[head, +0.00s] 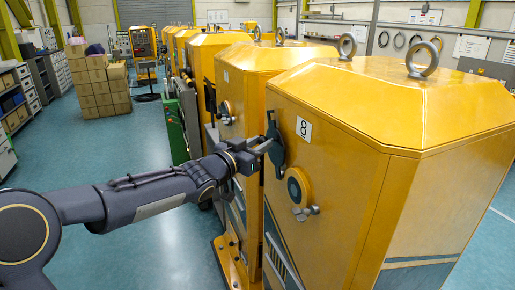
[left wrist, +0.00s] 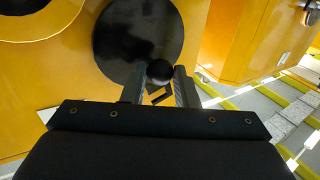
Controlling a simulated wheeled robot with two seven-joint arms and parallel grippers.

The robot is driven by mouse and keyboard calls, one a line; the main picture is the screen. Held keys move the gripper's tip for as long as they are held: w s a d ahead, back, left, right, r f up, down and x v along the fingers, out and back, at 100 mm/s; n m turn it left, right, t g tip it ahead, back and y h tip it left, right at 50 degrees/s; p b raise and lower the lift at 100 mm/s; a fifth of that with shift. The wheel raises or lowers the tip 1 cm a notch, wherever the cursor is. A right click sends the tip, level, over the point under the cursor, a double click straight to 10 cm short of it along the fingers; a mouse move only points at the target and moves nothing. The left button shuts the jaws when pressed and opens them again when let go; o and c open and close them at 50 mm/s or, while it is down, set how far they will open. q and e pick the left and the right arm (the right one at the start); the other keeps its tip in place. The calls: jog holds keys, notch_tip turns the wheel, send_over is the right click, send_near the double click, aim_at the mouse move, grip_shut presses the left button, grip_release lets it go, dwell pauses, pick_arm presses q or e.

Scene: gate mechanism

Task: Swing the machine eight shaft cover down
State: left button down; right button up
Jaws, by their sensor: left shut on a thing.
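The shaft cover of machine eight is a dark, flat plate (head: 277,152) on the yellow front face, left of the "8" label (head: 304,129). It sits above and left of a brass-coloured ring with a dark centre (head: 295,189), which it leaves uncovered. In the left wrist view the cover is a black disc (left wrist: 135,32) with a round black knob (left wrist: 160,71). My left gripper (head: 263,147) is at the cover. In the left wrist view its two fingers (left wrist: 158,86) are on either side of the knob, shut on it. My right gripper is not in view.
A grey handle-like fitting (head: 305,212) sticks out below the ring. A neighbouring yellow machine (head: 235,85) stands close on the left, with more behind it. Lifting eyes (head: 425,55) top the machines. Cardboard boxes (head: 98,85) are stacked far left; the floor (head: 120,150) between is open.

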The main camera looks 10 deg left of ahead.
aim_at(282, 148)
pick_arm(q)
jog(key=s+d+m+h+b, duration=0.1)
jog(key=m+b, duration=0.1)
jog(key=b, duration=0.3)
jog(key=s+d+f+m+t+h+b, duration=0.1)
jog(key=s+m+b, duration=0.1)
jog(key=b, duration=0.3)
jog(key=s+d+m+h+b, duration=0.1)
jog(key=s+m+b, duration=0.1)
jog(key=b, duration=0.4)
jog(key=shift+d+f+m+t, duration=0.15)
jog(key=shift+f+m+t, duration=0.2)
jog(key=shift+m, duration=0.45)
jog(key=s+d+f+m+g+h+b, duration=0.1)
jog(key=s+f+m+g+h+b, duration=0.1)
jog(key=f+m+g+h+b, duration=0.2)
jog(key=s+d+f+m+g+h+b, duration=0.2)
jog(key=f+m+g+h+b, duration=0.2)
jog(key=m+b, duration=0.7)
jog(key=shift+s+f+m+g+h, duration=0.35)
jog(key=shift+m+h, duration=0.55)
jog(key=shift+m, duration=3)
jog(key=shift+d, duration=0.1)
jog(key=c, duration=1.1)
grip_release()
jog(key=shift+c, duration=0.2)
jog(key=v, duration=0.8)
jog(key=shift+b, duration=0.35)
